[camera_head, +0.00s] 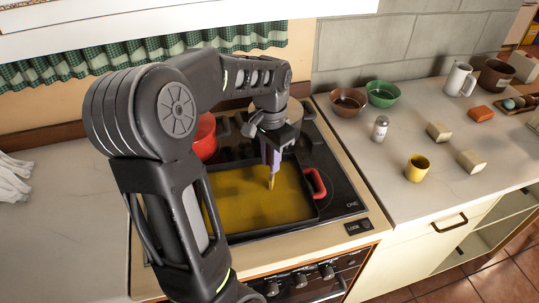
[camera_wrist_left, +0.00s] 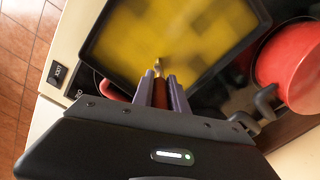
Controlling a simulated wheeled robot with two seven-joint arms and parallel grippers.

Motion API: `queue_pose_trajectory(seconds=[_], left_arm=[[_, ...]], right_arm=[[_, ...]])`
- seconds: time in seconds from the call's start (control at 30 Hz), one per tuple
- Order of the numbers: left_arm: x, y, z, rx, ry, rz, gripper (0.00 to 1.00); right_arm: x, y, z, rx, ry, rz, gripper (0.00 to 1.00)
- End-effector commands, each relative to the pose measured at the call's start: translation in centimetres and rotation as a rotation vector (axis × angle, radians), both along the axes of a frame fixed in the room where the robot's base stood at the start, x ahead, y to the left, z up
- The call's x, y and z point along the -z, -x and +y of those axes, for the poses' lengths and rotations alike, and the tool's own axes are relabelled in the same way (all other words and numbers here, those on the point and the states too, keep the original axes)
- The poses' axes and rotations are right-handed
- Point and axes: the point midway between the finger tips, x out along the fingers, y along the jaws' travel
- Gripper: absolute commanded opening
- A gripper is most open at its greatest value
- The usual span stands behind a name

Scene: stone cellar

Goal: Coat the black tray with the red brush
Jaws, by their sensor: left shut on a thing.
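The black tray (camera_head: 270,232) lies on the stove top. Its inside is largely yellow, with darker, patchy areas in the left wrist view, where its dark rim (camera_wrist_left: 266,20) also shows. My left gripper (camera_head: 271,160) is over the tray, right of its middle, with its purple fingers pointing down. It is shut on the brush (camera_head: 271,182), whose reddish handle (camera_wrist_left: 159,92) shows between the fingers in the left wrist view. The brush tip is yellowish and points down at the tray's inside; I cannot tell whether it touches. My left arm hides the tray's left part. My right gripper is out of view.
A red pot (camera_head: 205,137) and a grey pot stand behind the tray. A red handle (camera_head: 316,183) is at the tray's right. The right counter holds bowls (camera_head: 382,93), a shaker (camera_head: 380,128), a yellow cup (camera_head: 417,168) and blocks. The left counter is mostly clear, with white gloves (camera_head: 14,183).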

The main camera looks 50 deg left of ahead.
Motion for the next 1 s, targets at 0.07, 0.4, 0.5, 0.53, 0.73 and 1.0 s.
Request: queue_pose_trajectory(seconds=[0.07,0.4,0.5,0.53,0.73,1.0], left_arm=[[0.0,0.3,-0.5,0.000,0.000,-0.001,0.00],[0.0,0.3,-0.6,-0.001,0.000,0.000,0.00],[0.0,0.1,-0.1,-0.002,0.000,0.001,0.00],[0.0,0.0,0.1,-0.002,0.000,0.002,0.00],[0.1,-0.8,1.5,-0.001,0.000,0.001,0.00],[0.1,-0.9,1.7,-0.001,0.000,0.000,0.00]], right_arm=[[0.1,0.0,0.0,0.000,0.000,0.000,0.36],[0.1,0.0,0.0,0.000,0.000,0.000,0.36],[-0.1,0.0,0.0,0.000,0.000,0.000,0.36],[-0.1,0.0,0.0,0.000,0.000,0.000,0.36],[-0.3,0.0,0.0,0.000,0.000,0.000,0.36],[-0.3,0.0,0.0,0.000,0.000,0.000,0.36]])
